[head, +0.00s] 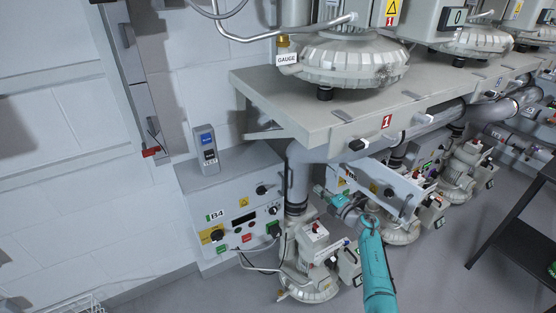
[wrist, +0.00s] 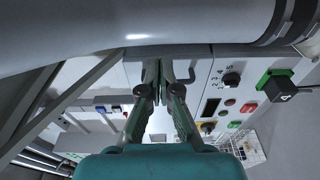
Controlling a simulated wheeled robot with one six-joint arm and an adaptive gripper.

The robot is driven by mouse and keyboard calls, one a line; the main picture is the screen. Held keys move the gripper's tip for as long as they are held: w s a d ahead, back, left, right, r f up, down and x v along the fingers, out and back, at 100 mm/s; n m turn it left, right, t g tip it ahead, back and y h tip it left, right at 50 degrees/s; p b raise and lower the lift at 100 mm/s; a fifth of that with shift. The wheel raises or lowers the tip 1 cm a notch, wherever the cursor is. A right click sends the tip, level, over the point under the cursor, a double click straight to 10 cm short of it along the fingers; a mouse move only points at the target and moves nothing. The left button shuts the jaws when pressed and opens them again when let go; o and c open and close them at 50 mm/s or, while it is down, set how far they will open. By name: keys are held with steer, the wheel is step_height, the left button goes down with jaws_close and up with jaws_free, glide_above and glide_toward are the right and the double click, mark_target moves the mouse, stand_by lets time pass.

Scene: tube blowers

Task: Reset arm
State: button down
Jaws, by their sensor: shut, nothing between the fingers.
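My teal arm (head: 377,270) reaches up from the bottom of the head view, among the blowers and below the grey shelf (head: 285,105). My gripper (head: 319,190) is at its far end, to the right of the grey vertical pipe (head: 298,178). In the wrist view my gripper (wrist: 159,72) has its fingertips together and holds nothing. Its tips show in front of a pale panel, below a large grey pipe (wrist: 130,30). Contact with the pipe or panel cannot be told.
A control box marked B4 (head: 225,215) stands left of the pipe, with a meter (head: 207,150) on top. A lower blower (head: 310,255) stands close to my arm. A dark table (head: 510,225) is at right. Grey floor (head: 440,285) is clear between.

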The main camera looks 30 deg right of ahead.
steer(key=s+a+f+m+t+h, duration=0.1)
steer(key=s+a+f+m, duration=0.15)
steer(key=s+a, duration=0.4)
steer(key=s+a+f+m, duration=0.2)
steer(key=s+a+f, duration=0.2)
steer(key=a, duration=0.5)
steer(key=s+a+m+h, duration=0.1)
steer(key=s+a+m, duration=0.2)
steer(key=s+a, duration=0.4)
steer(key=s+a+m+h, duration=0.1)
steer(key=s+a+m, duration=0.3)
steer(key=s, duration=0.6)
steer(key=s+a+r+m+g, duration=0.1)
steer(key=s+r, duration=0.4)
steer(key=s, duration=0.5)
steer(key=s+a+r+m+g, duration=0.1)
steer(key=s+a+r+m, duration=0.3)
steer(key=s, duration=0.6)
steer(key=s+a+r+m+g, duration=0.2)
steer(key=s+a+r+m, duration=0.1)
steer(key=s+r, duration=0.4)
steer(key=v, duration=0.3)
steer(key=shift+f, duration=0.25)
